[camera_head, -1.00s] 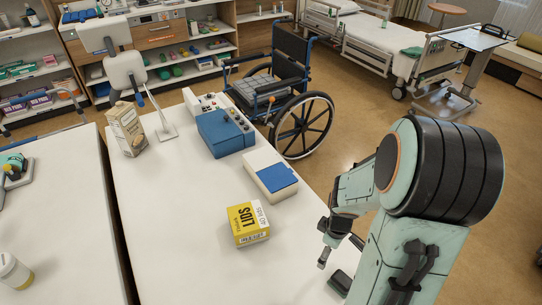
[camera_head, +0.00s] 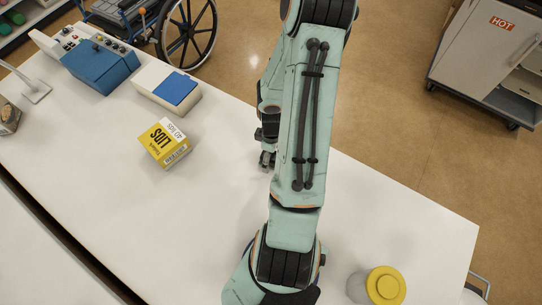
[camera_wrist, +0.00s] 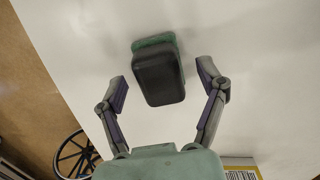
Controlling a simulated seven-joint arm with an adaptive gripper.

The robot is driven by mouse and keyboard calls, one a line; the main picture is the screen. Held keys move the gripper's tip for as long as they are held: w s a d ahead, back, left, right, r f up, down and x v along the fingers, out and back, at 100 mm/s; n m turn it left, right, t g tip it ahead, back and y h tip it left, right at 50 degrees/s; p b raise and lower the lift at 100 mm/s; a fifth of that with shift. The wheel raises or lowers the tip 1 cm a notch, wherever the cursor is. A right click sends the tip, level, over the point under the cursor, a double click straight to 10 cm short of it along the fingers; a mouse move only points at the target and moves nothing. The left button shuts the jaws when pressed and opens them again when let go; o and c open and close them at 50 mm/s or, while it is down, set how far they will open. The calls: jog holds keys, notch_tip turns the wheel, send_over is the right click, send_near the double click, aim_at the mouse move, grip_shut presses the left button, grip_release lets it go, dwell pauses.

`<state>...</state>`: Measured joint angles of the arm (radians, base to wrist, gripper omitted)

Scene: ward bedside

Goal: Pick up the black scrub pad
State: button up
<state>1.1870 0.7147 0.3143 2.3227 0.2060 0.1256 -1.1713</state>
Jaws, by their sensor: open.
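The black scrub pad (camera_wrist: 160,82) lies on the white table in the wrist view, a dark block with a green layer showing along its far edge. My gripper (camera_wrist: 164,70) is open, with one finger to the left of the pad and one to the right. Gaps of white table show between the pad and both fingers, so neither touches it. In the head view my gripper (camera_head: 267,160) is low over the table, partly behind my arm, and the pad is hidden there.
A blue-topped white box (camera_head: 166,92) and a blue device (camera_head: 100,66) stand farther back. A yellow-lidded jar (camera_head: 384,285) is at the front right.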

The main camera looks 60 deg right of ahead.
jog(key=c, duration=1.2)
